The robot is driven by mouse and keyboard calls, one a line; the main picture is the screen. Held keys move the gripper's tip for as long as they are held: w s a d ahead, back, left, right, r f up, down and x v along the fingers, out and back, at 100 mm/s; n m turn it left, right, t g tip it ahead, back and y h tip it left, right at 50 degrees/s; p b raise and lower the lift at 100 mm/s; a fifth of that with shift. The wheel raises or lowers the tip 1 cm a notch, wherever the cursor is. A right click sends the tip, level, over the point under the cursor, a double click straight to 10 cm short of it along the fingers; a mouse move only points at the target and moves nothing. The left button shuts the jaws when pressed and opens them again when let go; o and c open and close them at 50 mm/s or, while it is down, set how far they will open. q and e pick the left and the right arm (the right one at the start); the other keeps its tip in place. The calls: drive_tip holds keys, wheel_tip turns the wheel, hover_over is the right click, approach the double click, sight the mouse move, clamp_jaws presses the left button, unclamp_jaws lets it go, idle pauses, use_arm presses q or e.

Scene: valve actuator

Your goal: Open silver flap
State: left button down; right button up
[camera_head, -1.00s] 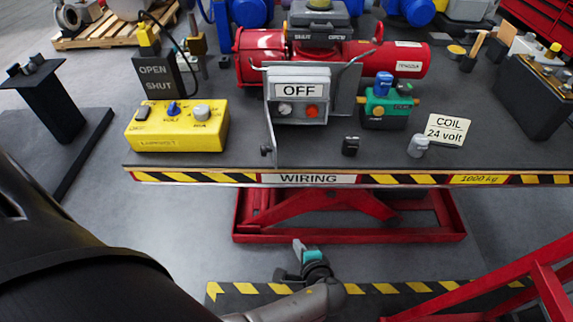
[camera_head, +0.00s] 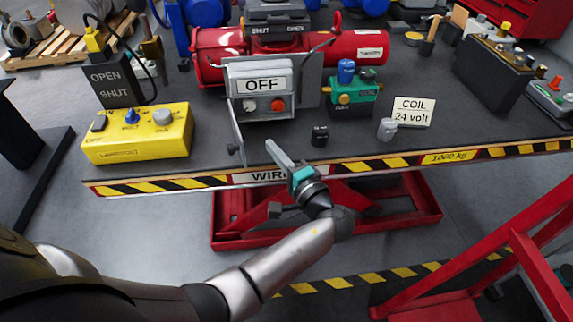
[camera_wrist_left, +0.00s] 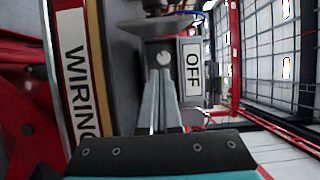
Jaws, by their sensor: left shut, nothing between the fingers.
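The grey control box (camera_head: 243,87) with the OFF label stands on the table, with a white and a red button on its front. A thin silver plate (camera_head: 237,128), seen nearly edge-on, juts forward from the box's left side and has a dark knob near its front end. It looks like the silver flap, swung out from the front. It also shows in the left wrist view (camera_wrist_left: 172,28). My left gripper (camera_head: 271,148) is shut and empty, right of the plate and in front of the box, near the table edge. In the left wrist view its fingers (camera_wrist_left: 162,78) point toward the white button.
A yellow switch box (camera_head: 137,134) is at the left. A small black block (camera_head: 320,136), a grey cylinder (camera_head: 387,129) and a green valve unit (camera_head: 352,97) stand to the right. A red tank (camera_head: 355,45) is behind. The striped table edge (camera_head: 390,163) runs below the gripper.

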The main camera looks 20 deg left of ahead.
use_arm(q)
drive_tip(key=shift+s+a+p, duration=0.15)
drive_tip(key=shift+s+a, duration=0.2)
drive_tip(key=shift+a, duration=0.35)
drive_tip(key=shift+s+a+p, duration=0.2)
drive_tip(key=shift+s+a, duration=0.1)
drive_tip(key=shift+a, duration=0.35)
drive_tip(key=shift+s+a+p, duration=0.15)
drive_tip(key=shift+s+a, duration=0.2)
drive_tip(key=shift+a, duration=0.35)
drive_tip(key=s+a+m+t+h+p, duration=0.2)
drive_tip(key=t, duration=0.1)
drive_tip(key=shift+s+a+m, duration=0.2)
drive_tip(key=shift+m, duration=0.1)
drive_tip(key=shift+w, duration=0.1)
